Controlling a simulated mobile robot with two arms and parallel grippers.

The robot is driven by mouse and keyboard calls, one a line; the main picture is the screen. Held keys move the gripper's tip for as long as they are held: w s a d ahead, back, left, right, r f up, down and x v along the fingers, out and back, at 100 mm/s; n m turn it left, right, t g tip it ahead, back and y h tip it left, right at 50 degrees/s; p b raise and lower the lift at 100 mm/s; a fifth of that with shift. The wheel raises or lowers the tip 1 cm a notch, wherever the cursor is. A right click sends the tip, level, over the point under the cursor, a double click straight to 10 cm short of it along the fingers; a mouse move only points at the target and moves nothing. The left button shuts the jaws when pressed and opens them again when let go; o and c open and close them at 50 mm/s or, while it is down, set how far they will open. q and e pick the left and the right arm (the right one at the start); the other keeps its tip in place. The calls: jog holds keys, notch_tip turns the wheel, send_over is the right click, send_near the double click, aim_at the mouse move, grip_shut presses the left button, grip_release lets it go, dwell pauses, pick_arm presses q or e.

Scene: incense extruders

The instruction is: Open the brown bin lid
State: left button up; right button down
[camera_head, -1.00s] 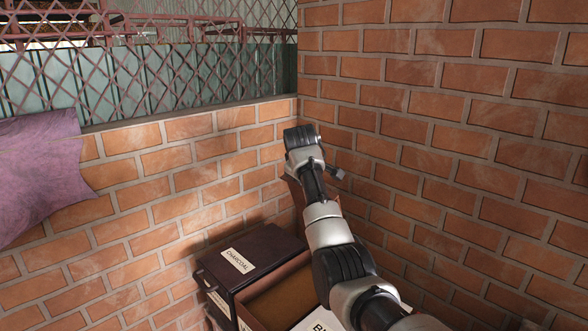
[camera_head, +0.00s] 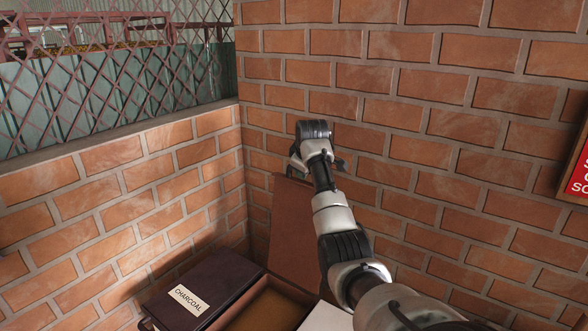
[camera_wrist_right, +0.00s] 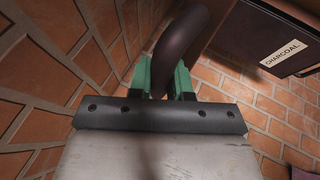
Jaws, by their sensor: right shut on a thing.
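The brown bin (camera_head: 262,308) stands at the bottom of the head view, its inside open to view. Its brown lid (camera_head: 292,235) stands raised, close to upright, near the brick corner. My right arm reaches over the bin to the lid's top edge. My right gripper (camera_wrist_right: 172,82) has its green fingers on either side of a dark curved handle (camera_wrist_right: 180,45) and is shut on it. In the head view the fingers are mostly hidden behind the wrist. My left gripper is in neither view.
A dark bin labelled CHARCOAL (camera_head: 215,282) stands shut at the left of the brown bin; it also shows in the right wrist view (camera_wrist_right: 262,40). Brick walls (camera_head: 420,150) close in behind and at the right. A red sign (camera_head: 577,175) hangs at the right edge.

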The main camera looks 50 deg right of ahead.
dwell(0.3)
jog(key=c, duration=1.1)
grip_release()
jog(key=shift+o, duration=0.2)
jog(key=shift+a, duration=0.1)
jog(key=shift+s+r, duration=0.15)
jog(key=b+v, duration=0.3)
jog(key=v, duration=0.7)
jog(key=shift+r, duration=0.3)
jog(key=shift+s, duration=0.1)
